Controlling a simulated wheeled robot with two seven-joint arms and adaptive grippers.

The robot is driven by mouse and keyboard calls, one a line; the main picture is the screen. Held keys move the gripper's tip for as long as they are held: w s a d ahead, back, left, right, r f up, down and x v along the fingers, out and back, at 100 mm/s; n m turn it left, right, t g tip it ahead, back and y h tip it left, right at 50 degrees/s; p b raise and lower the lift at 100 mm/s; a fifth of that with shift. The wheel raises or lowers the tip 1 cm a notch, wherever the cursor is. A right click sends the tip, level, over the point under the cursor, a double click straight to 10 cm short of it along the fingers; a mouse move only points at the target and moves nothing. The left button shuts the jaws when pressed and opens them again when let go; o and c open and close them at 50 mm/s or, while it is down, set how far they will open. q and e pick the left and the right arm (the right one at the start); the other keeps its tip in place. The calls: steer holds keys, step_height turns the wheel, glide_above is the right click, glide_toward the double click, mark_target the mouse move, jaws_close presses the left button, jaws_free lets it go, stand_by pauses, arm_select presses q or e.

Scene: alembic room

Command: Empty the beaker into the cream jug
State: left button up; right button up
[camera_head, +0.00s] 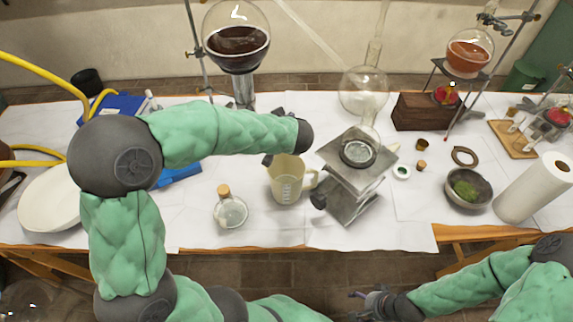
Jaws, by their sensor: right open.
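The cream jug (286,183) stands upright on the white-covered table, with measuring marks on its side and its handle to the right. My left arm reaches over the table from the left, and its wrist end is just above and behind the jug. The left gripper is mostly hidden by that arm; only small dark parts (268,160) show near the jug's rim, so its grip is unclear. I cannot pick out a separate beaker for certain. My right gripper (372,302) is open and empty, in front of the table's front edge.
A corked flask (230,211) stands left of the jug. A lab jack (350,180) with glassware stands close on its right. A flask of dark liquid (237,45) is behind. A white bowl (50,200), a stone bowl (468,187) and a paper roll (535,188) stand farther out.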

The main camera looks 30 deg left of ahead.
arm_select(q)
steer(key=shift+w+a+r+g+h+p, duration=0.25)
steer(key=shift+g+h+p, duration=0.3)
steer(key=shift+p, duration=1.45)
steer(key=shift+f+p, duration=0.15)
steer(key=shift+p, duration=0.3)
steer(key=shift+g+h+p, duration=0.25)
steer(key=shift+g+p, duration=0.1)
steer(key=shift+p, duration=0.25)
steer(key=shift+w+a+g+h+p, duration=0.25)
steer(key=shift+g+h+p, duration=0.4)
steer(key=shift+p, duration=2.65)
steer(key=w+a+g+h+p, duration=0.1)
steer(key=p, duration=0.7)
steer(key=shift+g, duration=0.25)
steer(key=shift+w+h+p, duration=0.1)
steer(key=shift+h+p, duration=0.15)
steer(key=shift+p, duration=0.25)
